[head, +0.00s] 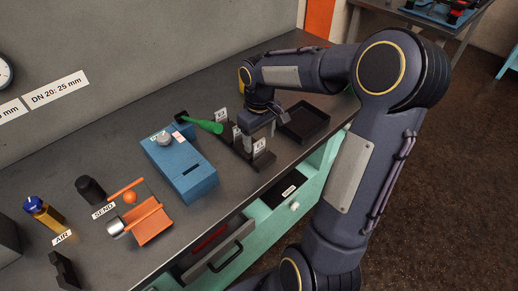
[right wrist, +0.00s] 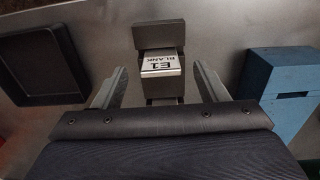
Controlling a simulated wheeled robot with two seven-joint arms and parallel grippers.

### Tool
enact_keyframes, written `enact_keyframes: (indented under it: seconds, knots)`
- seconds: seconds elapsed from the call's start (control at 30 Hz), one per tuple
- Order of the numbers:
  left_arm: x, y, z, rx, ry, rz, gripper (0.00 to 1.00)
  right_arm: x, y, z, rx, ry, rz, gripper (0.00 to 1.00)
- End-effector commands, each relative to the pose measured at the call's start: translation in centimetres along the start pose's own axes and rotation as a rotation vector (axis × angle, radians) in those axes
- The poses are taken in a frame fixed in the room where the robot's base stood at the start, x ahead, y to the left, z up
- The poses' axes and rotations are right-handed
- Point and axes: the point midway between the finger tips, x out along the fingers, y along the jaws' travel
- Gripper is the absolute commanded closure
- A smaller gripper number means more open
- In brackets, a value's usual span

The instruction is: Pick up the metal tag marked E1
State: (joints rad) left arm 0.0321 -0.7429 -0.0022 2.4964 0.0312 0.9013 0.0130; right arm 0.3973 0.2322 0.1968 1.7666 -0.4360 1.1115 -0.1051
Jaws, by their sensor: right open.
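The metal tag marked E1 (right wrist: 161,63), a pale plate with "E1 BLANK" in black, stands in a dark holder (right wrist: 158,35) in the right wrist view. My right gripper (right wrist: 160,88) is open, one finger on each side of the tag and holder, with visible gaps and no contact. In the head view my right gripper (head: 257,122) is over the dark rack (head: 262,160), which carries several pale tags. My left gripper is not in view.
A black tray (head: 304,122) lies right of the rack and a blue box (head: 180,166) left of it. A green tool (head: 207,125) lies behind the rack. A teal drawer unit with an open drawer (head: 222,248) is below the bench front.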

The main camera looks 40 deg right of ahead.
Motion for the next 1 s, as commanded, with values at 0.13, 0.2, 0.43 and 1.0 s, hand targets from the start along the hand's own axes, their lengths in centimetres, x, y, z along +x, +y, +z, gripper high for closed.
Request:
enact_keyframes:
  seconds: [0.13, 0.2, 0.43, 1.0]
  knots:
    - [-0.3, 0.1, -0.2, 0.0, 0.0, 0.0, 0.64, 2.4, 0.0, -0.1, 0.001, -0.005, -0.003, 0.34]
    - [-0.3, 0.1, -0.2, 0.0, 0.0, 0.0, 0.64, 3.3, 0.0, -0.1, 0.0, -0.004, -0.002, 0.34]
    - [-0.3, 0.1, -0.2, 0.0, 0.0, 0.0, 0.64, 4.1, 0.0, -0.2, 0.001, 0.0, -0.001, 0.34]
    - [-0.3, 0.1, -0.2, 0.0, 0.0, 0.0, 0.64, 4.0, 0.0, -0.2, 0.001, 0.001, -0.001, 0.82]
